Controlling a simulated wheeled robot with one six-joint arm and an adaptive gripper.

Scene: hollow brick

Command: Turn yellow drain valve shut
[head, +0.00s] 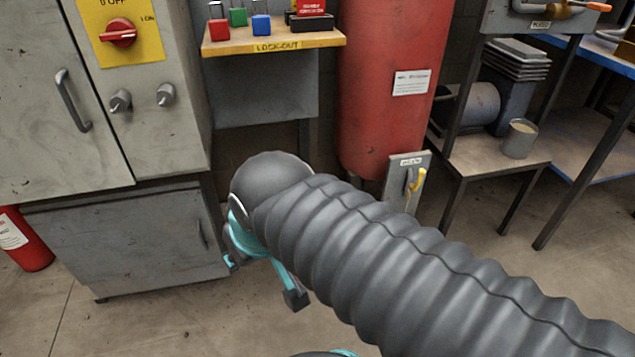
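The yellow drain valve handle (418,181) is small and sits on a grey upright plate (396,182) with a white label at its top. The plate stands at the foot of the red tank, right of the picture's middle. The handle stands roughly upright with a slight tilt. My gripper (264,280) is left of the valve and lower in the picture, well apart from it. Teal and dark finger parts show below my dark ribbed arm, which hides much of the gripper. Its opening is unclear, and I see nothing held. The arm passes just below the valve plate in the picture.
The red tank (385,80) rises behind the plate. A lock-out shelf (330,40) with padlocks and a grey cabinet (170,240) stand left. A low metal table (490,158) with a can (520,138) stands right. Bare floor lies around the plate's foot.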

